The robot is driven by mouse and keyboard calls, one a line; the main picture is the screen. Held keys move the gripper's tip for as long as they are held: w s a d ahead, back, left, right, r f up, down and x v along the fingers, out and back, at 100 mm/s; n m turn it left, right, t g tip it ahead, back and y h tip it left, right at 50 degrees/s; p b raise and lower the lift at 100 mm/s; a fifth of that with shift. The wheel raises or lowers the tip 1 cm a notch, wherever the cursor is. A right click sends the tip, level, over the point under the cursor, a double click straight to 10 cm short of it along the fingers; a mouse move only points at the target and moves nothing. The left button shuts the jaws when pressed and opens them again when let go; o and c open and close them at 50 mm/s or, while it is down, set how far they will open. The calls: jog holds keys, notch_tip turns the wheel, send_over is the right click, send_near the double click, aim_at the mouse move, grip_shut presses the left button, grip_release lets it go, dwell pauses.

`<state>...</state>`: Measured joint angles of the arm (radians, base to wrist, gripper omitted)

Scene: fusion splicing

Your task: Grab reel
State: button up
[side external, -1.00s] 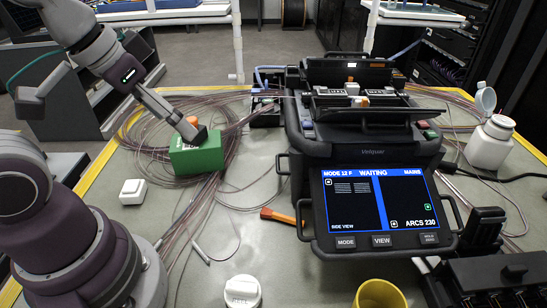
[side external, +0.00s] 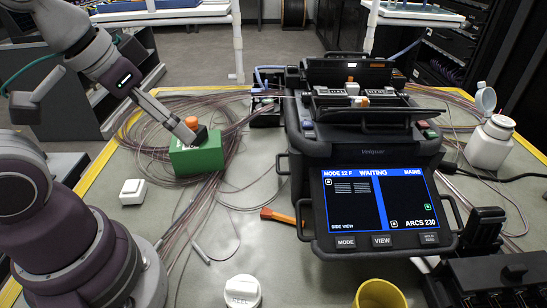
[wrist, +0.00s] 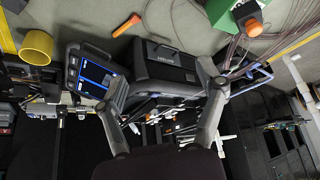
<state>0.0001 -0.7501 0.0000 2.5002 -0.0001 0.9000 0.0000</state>
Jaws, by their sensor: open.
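A green box (side external: 195,155) stands on the left of the bench, with a black part (side external: 201,134) and an orange knob (side external: 191,122) at its top. It also shows at the upper right of the wrist view (wrist: 252,22). My gripper (side external: 186,134) overlaps the top of the box in the side view; I cannot tell whether it touches. In the wrist view my gripper (wrist: 165,95) is open, fingers spread and empty, with the box outside them. No thing is clearly recognisable as the reel. A white round lidded container (side external: 242,291), its lettering hard to read, stands at the front.
A black splicer (side external: 362,150) with a lit screen fills the middle. Loose clear fibre coils (side external: 150,140) lie around the box. A white block (side external: 132,191), an orange-handled tool (side external: 280,215), a yellow cup (side external: 380,294) and a white bottle (side external: 490,145) also stand or lie around.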

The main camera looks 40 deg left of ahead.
jog(key=o, duration=0.3)
jog(key=shift+o, duration=0.2)
jog(key=d+f+m+g, duration=0.2)
jog(key=d+f+m, duration=0.1)
jog(key=d, duration=0.1)
jog(key=s+d+f+m+g, duration=0.1)
jog(key=d+f+m, duration=0.3)
jog(key=d, duration=0.1)
jog(key=d+f+m+g, duration=0.2)
jog(key=d+f+m, duration=0.1)
jog(key=d, duration=0.1)
jog(key=shift+s+d+f+g, duration=0.2)
jog(key=shift+s+d+g, duration=0.1)
jog(key=shift+s+d, duration=0.1)
send_over(242, 286)
jog(key=shift+m, duration=0.3)
notch_tip(242, 286, down, 4)
jog(key=shift+f, duration=3.25)
